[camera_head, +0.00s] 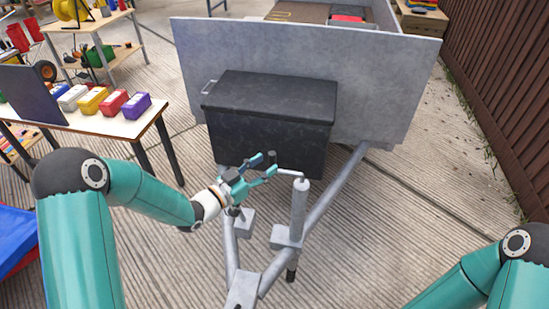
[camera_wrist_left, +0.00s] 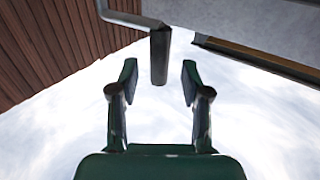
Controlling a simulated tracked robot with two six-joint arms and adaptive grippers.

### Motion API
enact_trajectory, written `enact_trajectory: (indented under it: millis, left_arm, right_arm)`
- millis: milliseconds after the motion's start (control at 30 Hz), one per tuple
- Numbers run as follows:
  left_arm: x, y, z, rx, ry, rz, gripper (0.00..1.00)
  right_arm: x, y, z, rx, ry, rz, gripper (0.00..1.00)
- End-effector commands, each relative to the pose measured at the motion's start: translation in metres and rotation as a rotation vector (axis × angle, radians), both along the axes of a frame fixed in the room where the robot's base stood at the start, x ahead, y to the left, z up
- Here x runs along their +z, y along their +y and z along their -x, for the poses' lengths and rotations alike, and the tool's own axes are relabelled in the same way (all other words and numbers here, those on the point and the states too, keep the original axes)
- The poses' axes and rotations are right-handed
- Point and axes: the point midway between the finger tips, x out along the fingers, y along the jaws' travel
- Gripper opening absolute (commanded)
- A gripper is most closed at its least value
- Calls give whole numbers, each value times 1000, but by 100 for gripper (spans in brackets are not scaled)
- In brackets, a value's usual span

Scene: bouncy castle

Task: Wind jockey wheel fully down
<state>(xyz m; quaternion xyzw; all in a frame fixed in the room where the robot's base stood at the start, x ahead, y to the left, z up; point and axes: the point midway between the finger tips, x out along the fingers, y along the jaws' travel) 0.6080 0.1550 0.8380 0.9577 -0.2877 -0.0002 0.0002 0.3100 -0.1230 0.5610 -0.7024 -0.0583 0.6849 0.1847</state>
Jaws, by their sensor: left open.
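The jockey wheel's grey post (camera_head: 299,208) stands upright on the trailer's A-frame (camera_head: 330,190). A thin crank arm (camera_head: 289,172) runs left from its top to a dark upright grip (camera_head: 272,155). The post's lower end (camera_head: 291,273) shows dark below the frame; I cannot make out the wheel. My left gripper (camera_head: 266,165) is open at the grip. In the left wrist view the grip (camera_wrist_left: 160,57) hangs between the two spread fingers (camera_wrist_left: 159,80), with gaps on both sides. The crank arm (camera_wrist_left: 128,17) also shows there. My right gripper is out of view.
A black storage box (camera_head: 270,120) sits behind the crank, against the grey trailer front panel (camera_head: 380,75). A table (camera_head: 120,126) with coloured boxes stands left. A brown fence (camera_head: 500,90) lines the right. Paving beside the frame at right is clear.

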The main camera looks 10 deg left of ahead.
Motion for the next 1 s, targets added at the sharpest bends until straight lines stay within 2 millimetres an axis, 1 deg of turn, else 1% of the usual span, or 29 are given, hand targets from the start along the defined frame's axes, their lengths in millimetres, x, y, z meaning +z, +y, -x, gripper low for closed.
enact_trajectory:
  millis: [33, 200, 367, 600, 633, 667, 900, 1000]
  left_arm:
    - [1, -6, -7, -3, -1, 0, 48]
    - [0, -17, -24, -2, -1, -1, 48]
    - [0, -20, -30, -1, -1, -1, 48]
    - [0, -21, -30, -1, 0, 0, 48]
    - [0, -21, -30, -1, 0, 0, 46]
    - [0, -21, -30, -1, 0, 0, 41]
    - [0, -21, -30, -1, 0, 0, 1]
    - [0, -21, -30, -1, 0, 0, 0]
  right_arm:
    - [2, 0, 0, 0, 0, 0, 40]
    - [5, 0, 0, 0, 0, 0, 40]
    - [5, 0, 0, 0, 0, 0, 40]
    - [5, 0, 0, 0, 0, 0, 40]
    - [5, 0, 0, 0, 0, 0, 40]
    - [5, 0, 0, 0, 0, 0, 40]
    - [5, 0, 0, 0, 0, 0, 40]
    - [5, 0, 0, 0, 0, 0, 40]
